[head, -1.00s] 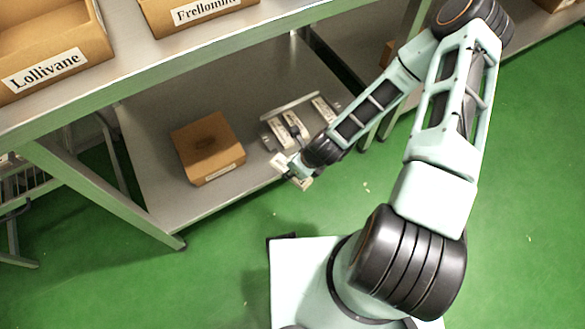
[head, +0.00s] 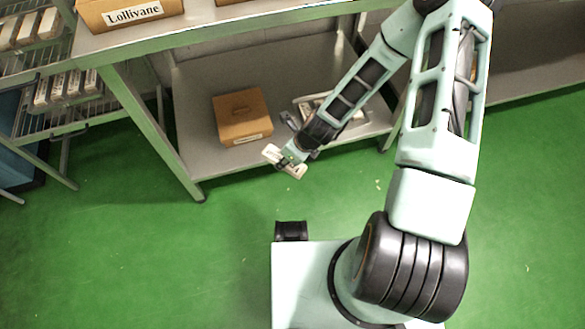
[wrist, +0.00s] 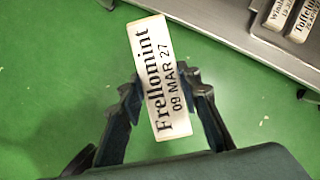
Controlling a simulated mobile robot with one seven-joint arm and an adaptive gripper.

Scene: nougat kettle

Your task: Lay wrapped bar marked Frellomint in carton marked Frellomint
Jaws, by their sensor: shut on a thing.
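The wrapped bar marked Frellomint (wrist: 152,60) is white with black print, with the date 09 MAR 27. My gripper (wrist: 163,92) is shut on it across its middle. In the head view the bar (head: 271,153) and my gripper (head: 286,161) are over the green floor, in front of the bench's lower shelf. The Frellomint carton (head: 229,2) is brown and stands on the bench top. Only its bottom edge shows at the top of the head view, with its label cut off.
A carton marked Lollivane (head: 105,17) stands on the bench top (head: 190,27) at left. A closed brown box (head: 240,112) sits on the lower shelf (head: 195,140), near a rack of bars. A wire rack (head: 50,118) with several bars stands at far left. The floor is clear in front.

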